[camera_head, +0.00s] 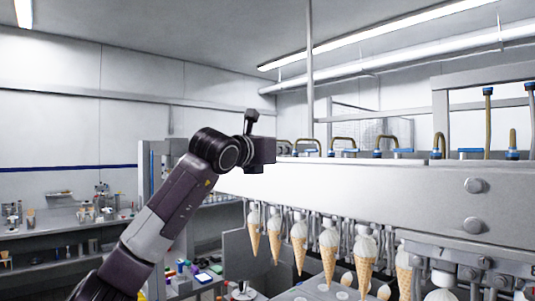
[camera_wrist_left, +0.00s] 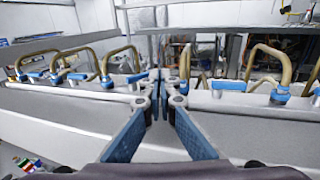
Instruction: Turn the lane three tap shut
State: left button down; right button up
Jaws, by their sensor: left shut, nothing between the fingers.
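The taps have blue fittings and curved brass-coloured hoses, and stand in a row along the machine's top beam. In the wrist view some are left of my fingers, such as one tap (camera_wrist_left: 132,77), and others right, such as one (camera_wrist_left: 229,86). No lane numbers show, so I cannot tell which is lane three. My left gripper (camera_wrist_left: 160,88) has its blue-padded fingers together and empty, over the beam between the two groups. In the head view its dark wrist (camera_head: 262,150) is at the beam's far left end, and the fingertips are hidden. My right gripper is not in view.
The white beam (camera_head: 340,185) runs from the left middle to the right. Several filled ice cream cones (camera_head: 328,250) hang below it. A vertical pole (camera_head: 310,80) stands behind. A workbench with small items (camera_head: 80,222) is at the far left.

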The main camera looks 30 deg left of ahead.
pick_arm(q)
jog(key=shift+w, duration=0.15)
jog(key=shift+w+a+f+b, duration=0.25)
jog(key=shift+w+b, duration=0.2)
jog(key=shift+w, duration=0.15)
jog(key=shift+w+d+r, duration=0.1)
jog(key=shift+w+d, duration=0.25)
jog(key=shift+w, duration=0.2)
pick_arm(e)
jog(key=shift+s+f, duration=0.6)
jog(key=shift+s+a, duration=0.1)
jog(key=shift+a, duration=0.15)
